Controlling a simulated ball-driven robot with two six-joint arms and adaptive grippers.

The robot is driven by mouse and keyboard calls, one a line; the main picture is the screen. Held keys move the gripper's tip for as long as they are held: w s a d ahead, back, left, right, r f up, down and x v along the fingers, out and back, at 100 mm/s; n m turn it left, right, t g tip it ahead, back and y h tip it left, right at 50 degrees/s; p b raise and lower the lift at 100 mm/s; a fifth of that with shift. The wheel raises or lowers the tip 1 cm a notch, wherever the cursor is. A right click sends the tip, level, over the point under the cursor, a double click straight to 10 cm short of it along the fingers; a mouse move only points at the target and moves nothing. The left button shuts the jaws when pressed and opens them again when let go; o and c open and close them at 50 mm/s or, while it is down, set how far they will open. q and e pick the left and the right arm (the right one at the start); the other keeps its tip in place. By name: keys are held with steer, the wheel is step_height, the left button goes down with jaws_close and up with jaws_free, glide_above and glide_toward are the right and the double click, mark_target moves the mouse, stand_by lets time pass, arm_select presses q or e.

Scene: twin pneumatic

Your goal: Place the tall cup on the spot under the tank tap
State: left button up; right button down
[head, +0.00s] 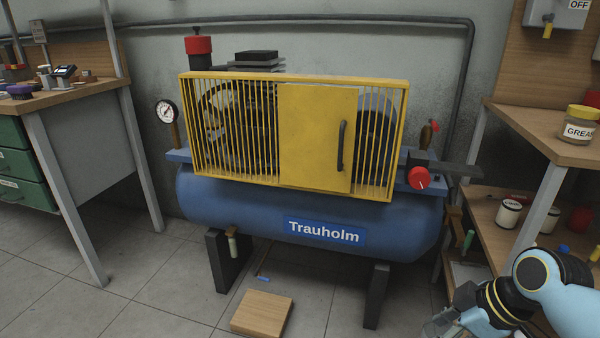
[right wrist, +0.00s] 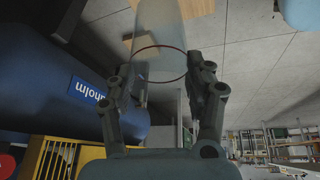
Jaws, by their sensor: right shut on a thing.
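A clear, tall cup (right wrist: 160,40) with a dark red ring is in the right wrist view, between the fingers of my right gripper (right wrist: 165,80), which is shut on it. In the head view this gripper (head: 442,324) is low at the right, in front of the tank and right of its legs; the cup there is only faintly seen. The blue tank (head: 250,215) has a brass tap (head: 232,243) with a pale end under its left part. A small blue mark (head: 263,279) lies on the floor near it. My left gripper is not in view.
A wooden block (head: 262,313) lies on the floor in front of the tank. Dark tank legs (head: 217,262) stand at left and right (head: 377,296). A workbench (head: 75,95) stands left, and a shelf unit (head: 550,135) with tins stands right. The front-left floor is clear.

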steer(key=r, duration=0.1)
steer(key=r+p, duration=0.1)
steer(key=r, duration=0.1)
steer(key=r+p, duration=0.1)
steer(key=shift+w+r, duration=0.35)
steer(key=shift+r, duration=0.05)
steer(key=shift+r+p, duration=0.3)
steer(key=shift+p, duration=0.1)
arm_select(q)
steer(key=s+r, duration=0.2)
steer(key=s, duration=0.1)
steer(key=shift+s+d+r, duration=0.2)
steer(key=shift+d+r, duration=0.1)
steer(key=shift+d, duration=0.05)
